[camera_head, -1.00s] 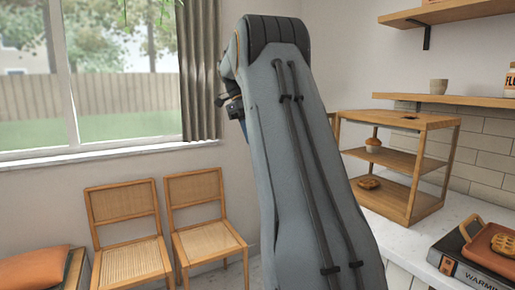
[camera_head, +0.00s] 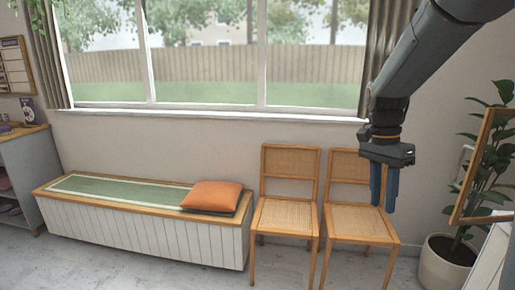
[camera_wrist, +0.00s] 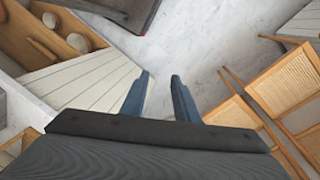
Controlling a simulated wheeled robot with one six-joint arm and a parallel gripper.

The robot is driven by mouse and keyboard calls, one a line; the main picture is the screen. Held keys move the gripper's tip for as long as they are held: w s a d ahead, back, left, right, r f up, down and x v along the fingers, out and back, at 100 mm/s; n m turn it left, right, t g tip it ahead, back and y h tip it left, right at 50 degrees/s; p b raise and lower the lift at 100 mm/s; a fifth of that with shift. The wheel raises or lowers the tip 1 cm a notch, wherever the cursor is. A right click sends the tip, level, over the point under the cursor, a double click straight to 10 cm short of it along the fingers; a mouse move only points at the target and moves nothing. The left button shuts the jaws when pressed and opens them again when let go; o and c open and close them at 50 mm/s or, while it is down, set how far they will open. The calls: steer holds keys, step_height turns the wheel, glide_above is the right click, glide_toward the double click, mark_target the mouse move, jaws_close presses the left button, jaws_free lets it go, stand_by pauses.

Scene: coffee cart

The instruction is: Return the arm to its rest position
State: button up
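My arm (camera_head: 440,50) reaches in from the upper right of the head view. My gripper (camera_head: 383,188) hangs from it with its blue fingers pointing down, in front of the right-hand chair and apart from it as far as I can tell. In the wrist view my gripper (camera_wrist: 160,78) shows two blue fingers with a clear gap between them. It is open and nothing is held. Pale floor shows beyond the fingertips.
Two cane chairs (camera_head: 285,215) stand by the wall, beside a bench (camera_head: 140,235) with an orange cushion (camera_head: 213,196). A potted plant (camera_head: 445,265) stands at the right. In the wrist view, a white panelled counter side (camera_wrist: 85,85) is at left and chairs (camera_wrist: 285,85) at right.

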steer(key=s+a+f+n, duration=0.5)
steer(key=s+a+n, duration=0.1)
steer(key=s+n, duration=0.1)
steer(key=s+a+f+n+t+y, duration=0.1)
steer(key=s+a+f+n, duration=0.5)
steer(key=s, duration=0.4)
steer(key=shift+a+n+t, duration=0.3)
steer(key=shift+a+n, duration=0.05)
steer(key=shift+n, duration=0.05)
